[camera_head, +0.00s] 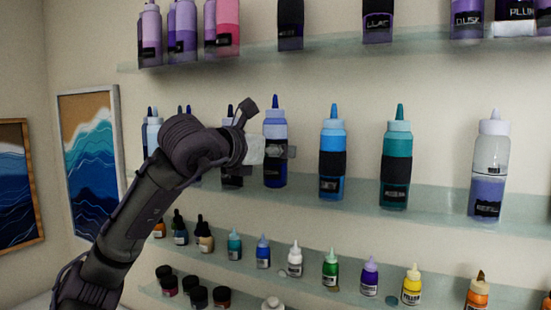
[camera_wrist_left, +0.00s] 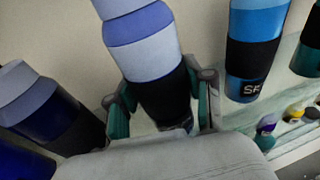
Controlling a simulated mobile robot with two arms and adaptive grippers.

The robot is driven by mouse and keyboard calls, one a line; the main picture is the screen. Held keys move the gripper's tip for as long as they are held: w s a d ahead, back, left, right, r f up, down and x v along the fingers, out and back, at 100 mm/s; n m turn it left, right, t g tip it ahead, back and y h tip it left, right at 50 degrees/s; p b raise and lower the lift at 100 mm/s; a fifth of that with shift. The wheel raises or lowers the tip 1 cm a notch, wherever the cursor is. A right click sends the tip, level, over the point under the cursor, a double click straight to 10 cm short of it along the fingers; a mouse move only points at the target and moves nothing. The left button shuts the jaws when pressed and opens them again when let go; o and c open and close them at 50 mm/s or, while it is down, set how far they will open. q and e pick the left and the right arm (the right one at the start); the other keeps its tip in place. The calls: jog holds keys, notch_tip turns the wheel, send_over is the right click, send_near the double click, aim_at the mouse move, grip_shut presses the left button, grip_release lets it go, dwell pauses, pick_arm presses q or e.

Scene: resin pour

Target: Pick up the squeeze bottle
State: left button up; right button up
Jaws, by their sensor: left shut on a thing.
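A periwinkle-blue squeeze bottle (camera_head: 275,129) with a dark band and a dark blue nozzle stands upright at the middle glass shelf. I cannot tell whether its base touches the shelf. My left gripper (camera_head: 270,152) reaches it from the left and is shut on it around the band. In the left wrist view, the squeeze bottle (camera_wrist_left: 146,50) is between the two fingers of the left gripper (camera_wrist_left: 164,105), one on each side; its top is cut off by the frame. My right gripper is not in view.
A bright blue bottle (camera_head: 332,140) stands close on the right, then a teal bottle (camera_head: 397,142) and a half-clear bottle (camera_head: 490,155). A dark blue bottle (camera_wrist_left: 40,105) is close on the left. Shelves with more bottles run above and below.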

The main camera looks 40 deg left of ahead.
aim_at(268, 121)
pick_arm(q)
notch_tip(268, 121, up, 6)
jog(key=shift+d+f+p, duration=0.1)
jog(key=shift+f+p, duration=0.1)
jog(key=shift+p, duration=0.15)
jog(key=s, duration=0.1)
jog(key=s+d+b, duration=0.1)
jog(key=s, duration=0.1)
jog(key=s+b, duration=0.1)
jog(key=s, duration=0.1)
jog(key=shift+s+d+f, duration=0.25)
jog(key=shift+d+f, duration=0.05)
jog(key=shift+f, duration=0.05)
jog(key=s+d+b, duration=0.2)
jog(key=s+d, duration=0.2)
jog(key=s, duration=0.9)
jog(key=shift+s+r, duration=0.15)
jog(key=shift+s, duration=0.05)
jog(key=shift+d, duration=0.1)
jog(key=o, duration=0.6)
jog(key=shift+w, duration=0.1)
jog(key=shift+c, duration=0.2)
jog(key=c, duration=0.5)
